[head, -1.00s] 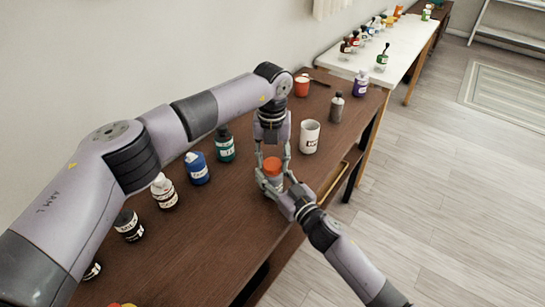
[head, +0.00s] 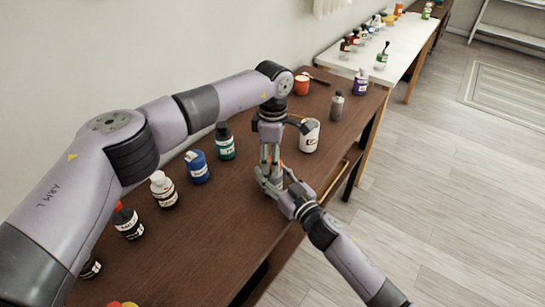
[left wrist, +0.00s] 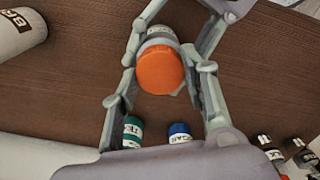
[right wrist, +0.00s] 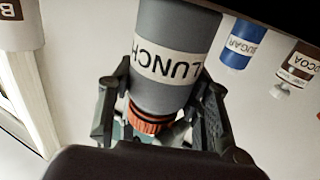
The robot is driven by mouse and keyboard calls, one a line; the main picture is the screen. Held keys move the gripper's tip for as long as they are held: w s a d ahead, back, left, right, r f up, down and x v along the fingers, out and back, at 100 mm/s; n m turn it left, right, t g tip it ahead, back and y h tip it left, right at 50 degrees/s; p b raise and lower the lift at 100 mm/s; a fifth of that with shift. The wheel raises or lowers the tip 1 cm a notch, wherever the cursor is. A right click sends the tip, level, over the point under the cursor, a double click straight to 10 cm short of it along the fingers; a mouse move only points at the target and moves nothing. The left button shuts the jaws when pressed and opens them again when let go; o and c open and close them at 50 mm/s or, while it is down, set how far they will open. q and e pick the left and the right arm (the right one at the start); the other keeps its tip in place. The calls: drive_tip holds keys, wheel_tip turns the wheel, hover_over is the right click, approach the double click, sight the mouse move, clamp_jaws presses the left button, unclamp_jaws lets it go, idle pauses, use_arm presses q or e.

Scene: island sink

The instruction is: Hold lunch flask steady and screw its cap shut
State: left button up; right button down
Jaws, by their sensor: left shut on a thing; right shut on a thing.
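The lunch flask (right wrist: 172,45) is a grey cylinder with a white LUNCH label. It is upright on the brown table, mostly hidden behind the grippers in the head view. Its orange cap (left wrist: 160,70) is on the flask's top end; it also shows in the right wrist view (right wrist: 150,122). My left gripper (head: 271,160) comes down from above and is shut on the cap, a finger on either side. My right gripper (head: 268,181) comes in from the front right and is shut on the flask's body. Whether the cap is fully seated, I cannot tell.
A white mug-like container (head: 309,136) stands close behind the left gripper. A green bottle (head: 225,142), a blue jar (head: 197,167) and several other labelled containers line the wall side. A grey bottle (head: 337,106) stands farther back. The table's front middle is clear.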

use_arm(q)
drive_tip(key=m, duration=0.5)
drive_tip(key=shift+m, duration=0.4)
drive_tip(key=m, duration=1.6)
drive_tip(key=shift+m, duration=0.4)
drive_tip(key=o, duration=0.7)
drive_tip(key=shift+o, duration=0.2)
